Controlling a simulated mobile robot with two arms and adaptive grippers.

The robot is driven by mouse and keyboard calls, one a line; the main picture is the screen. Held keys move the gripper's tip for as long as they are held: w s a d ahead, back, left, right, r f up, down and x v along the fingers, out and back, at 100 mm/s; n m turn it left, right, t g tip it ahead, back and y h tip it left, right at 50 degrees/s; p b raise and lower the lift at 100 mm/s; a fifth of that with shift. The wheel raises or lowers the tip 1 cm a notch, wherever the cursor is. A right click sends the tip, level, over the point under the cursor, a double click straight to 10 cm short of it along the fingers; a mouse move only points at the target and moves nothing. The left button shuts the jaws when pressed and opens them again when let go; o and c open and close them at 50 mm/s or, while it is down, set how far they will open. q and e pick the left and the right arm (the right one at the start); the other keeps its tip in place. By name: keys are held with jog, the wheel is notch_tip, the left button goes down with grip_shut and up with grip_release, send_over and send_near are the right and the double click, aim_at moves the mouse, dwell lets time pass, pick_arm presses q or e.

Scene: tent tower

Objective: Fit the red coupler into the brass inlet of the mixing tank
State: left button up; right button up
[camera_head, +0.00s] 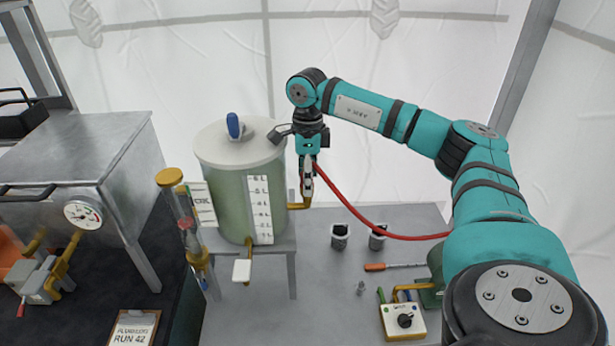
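The mixing tank (230,190) is a pale green cylinder with a white lid and a litre scale, standing on a grey stand. Its brass inlet (298,206) is an elbow pipe on the tank's right side that turns upward. My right gripper (308,184) points down just above the inlet. A red hose (365,219) runs up to its fingers, which appear closed on the hose's end. The red coupler itself is mostly hidden by the fingers; I cannot tell whether it touches the inlet. My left gripper is not in view.
A glass column with brass fittings (182,215) stands left of the tank. A clipboard (136,328) lies at lower left.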

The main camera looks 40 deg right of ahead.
notch_tip(320, 180, up, 12)
jog(key=shift+w+d, duration=0.15)
jog(key=shift+f, duration=0.1)
dwell(0.6)
